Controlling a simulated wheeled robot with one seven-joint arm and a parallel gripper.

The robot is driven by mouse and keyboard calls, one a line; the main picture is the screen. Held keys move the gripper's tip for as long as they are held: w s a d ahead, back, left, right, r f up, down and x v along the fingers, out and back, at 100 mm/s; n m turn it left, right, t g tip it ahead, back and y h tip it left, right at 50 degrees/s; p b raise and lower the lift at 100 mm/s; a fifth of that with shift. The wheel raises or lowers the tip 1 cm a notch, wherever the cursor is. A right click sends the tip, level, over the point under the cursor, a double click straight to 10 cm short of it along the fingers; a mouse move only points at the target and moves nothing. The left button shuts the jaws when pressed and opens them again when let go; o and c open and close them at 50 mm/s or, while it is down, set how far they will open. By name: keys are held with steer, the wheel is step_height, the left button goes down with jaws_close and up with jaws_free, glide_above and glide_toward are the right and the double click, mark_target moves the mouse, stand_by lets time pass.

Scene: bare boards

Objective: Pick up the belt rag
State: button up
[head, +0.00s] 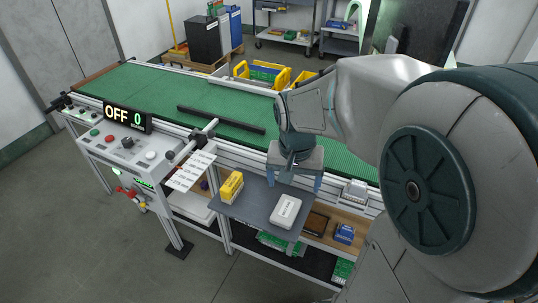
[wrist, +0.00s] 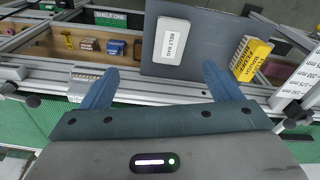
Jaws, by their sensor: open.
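The belt rag (head: 285,211) is a white, rounded flat pack lying on a dark grey shelf plate (head: 250,208) in front of the conveyor. In the wrist view the belt rag (wrist: 171,40) shows its "BELT RAG" label, beyond the fingertips and roughly between their lines. My gripper (head: 294,182) points downward near the conveyor's front rail, behind the belt rag and apart from it. In the wrist view my gripper (wrist: 160,68) has its two blue fingers spread wide with nothing between them.
A yellow box (head: 230,187) stands on the same plate, left of the belt rag in the head view. The green conveyor (head: 165,88) runs behind, with a dark bar (head: 221,119) on it. A control panel (head: 128,148) reading "OFF 0" stands left. A blue box (head: 344,234) sits on a lower shelf.

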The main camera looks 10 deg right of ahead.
steer(key=m, duration=0.2)
glide_above(286, 208)
step_height(286, 208, down, 2)
steer(key=shift+m+g+y, duration=0.3)
steer(key=shift+g, duration=0.2)
steer(key=f, duration=0.9)
steer(key=shift+w+f, duration=0.2)
steer(key=shift+w, duration=0.05)
steer(key=shift+s+f, duration=0.15)
steer(key=shift+f, duration=1.25)
steer(key=shift+s+f, duration=0.1)
steer(key=shift+f, duration=1.25)
steer(key=c, duration=1.1)
